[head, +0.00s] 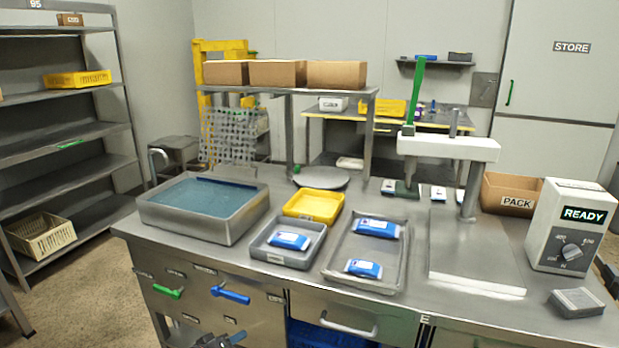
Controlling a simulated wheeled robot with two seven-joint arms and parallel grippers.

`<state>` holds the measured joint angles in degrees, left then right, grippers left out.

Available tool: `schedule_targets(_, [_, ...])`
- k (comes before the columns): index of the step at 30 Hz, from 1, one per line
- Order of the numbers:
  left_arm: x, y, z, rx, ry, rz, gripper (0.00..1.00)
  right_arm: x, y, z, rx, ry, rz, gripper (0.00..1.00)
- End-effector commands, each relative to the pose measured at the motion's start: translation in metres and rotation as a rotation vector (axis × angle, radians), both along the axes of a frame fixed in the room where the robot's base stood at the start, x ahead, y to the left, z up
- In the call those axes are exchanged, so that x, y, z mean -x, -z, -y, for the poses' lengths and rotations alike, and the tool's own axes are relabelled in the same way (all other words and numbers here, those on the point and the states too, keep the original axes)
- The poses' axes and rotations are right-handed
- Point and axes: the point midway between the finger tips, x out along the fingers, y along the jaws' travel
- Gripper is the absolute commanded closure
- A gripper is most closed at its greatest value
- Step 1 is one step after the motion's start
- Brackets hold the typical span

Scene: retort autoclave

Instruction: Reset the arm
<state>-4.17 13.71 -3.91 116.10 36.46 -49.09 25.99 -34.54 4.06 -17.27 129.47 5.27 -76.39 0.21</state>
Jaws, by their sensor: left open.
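A press-like device with a white crossbar (448,148) stands on a metal column on the right half of the steel bench. A green lever (415,92) points straight up from the left end of the crossbar. A flat plate (478,255) lies under it. My left gripper (222,341) shows only in part at the bottom edge, in front of the bench and well away from the lever. It is open, and I see nothing in it. My right gripper is not in view.
The bench holds a water basin (203,205), a yellow tray (314,206), a grey tray (264,256) and a larger metal tray (335,275) with blue pouches. A READY box (573,226) stands at right. Green (168,291) and blue (231,294) handles project from the bench front.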

Motion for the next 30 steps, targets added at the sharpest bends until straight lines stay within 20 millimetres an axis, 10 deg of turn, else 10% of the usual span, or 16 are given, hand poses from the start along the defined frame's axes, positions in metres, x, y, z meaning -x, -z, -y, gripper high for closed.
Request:
schedule_targets(12, [0.132, 0.005, 0.02, -0.699, 0.335, -0.228, 0.56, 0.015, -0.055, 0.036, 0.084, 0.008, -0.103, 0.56])
schedule_targets(30, [0.34, 0.006, 0.068, -0.717, 0.448, -0.514, 0.56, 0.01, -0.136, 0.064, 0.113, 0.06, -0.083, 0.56])
